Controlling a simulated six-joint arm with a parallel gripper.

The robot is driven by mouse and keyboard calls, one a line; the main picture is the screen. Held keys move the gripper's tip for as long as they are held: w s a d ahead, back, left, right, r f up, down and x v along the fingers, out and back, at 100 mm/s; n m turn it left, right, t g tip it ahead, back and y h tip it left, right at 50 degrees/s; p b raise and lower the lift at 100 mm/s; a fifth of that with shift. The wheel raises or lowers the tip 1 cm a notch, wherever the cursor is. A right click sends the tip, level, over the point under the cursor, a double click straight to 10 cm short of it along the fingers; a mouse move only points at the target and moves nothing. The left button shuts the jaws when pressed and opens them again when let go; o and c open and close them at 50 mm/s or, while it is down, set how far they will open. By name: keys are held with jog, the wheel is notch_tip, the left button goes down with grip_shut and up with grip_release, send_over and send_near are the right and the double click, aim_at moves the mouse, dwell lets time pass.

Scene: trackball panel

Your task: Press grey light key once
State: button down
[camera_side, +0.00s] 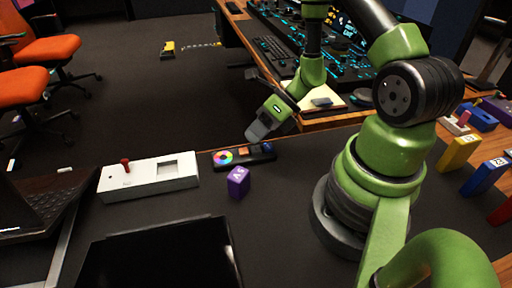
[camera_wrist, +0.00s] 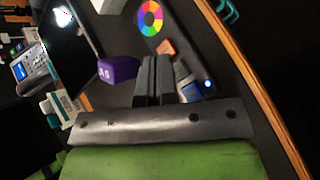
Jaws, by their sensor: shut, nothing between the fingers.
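A dark narrow panel (camera_side: 243,161) lies on the black desk mat. It bears a colour wheel (camera_side: 223,158) at its left end, also in the wrist view (camera_wrist: 151,18), and a small orange key (camera_wrist: 166,47). A greyish key (camera_wrist: 181,70) shows just right of my fingers in the wrist view, partly hidden by them. Beyond it are a blue-and-pale part and a small lit blue spot (camera_wrist: 207,83). My gripper (camera_side: 254,136) is shut and empty, tilted, over the panel's right part. In the side view it appears just above the panel; I cannot tell whether it touches.
A purple lettered cube (camera_side: 238,182) stands in front of the panel, near my gripper in the wrist view (camera_wrist: 118,70). A white box (camera_side: 148,179) with a red knob is at the left. A dark screen (camera_side: 160,258) lies in front. Coloured blocks (camera_side: 458,153) stand at the right.

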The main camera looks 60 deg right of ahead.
aim_at(256, 147)
dwell(0.7)
jog(key=shift+f, duration=0.45)
jog(key=shift+f, duration=0.4)
dwell(0.5)
jog(key=shift+r, duration=0.85)
jog(key=shift+r, duration=0.1)
jog(key=shift+r, duration=2.4)
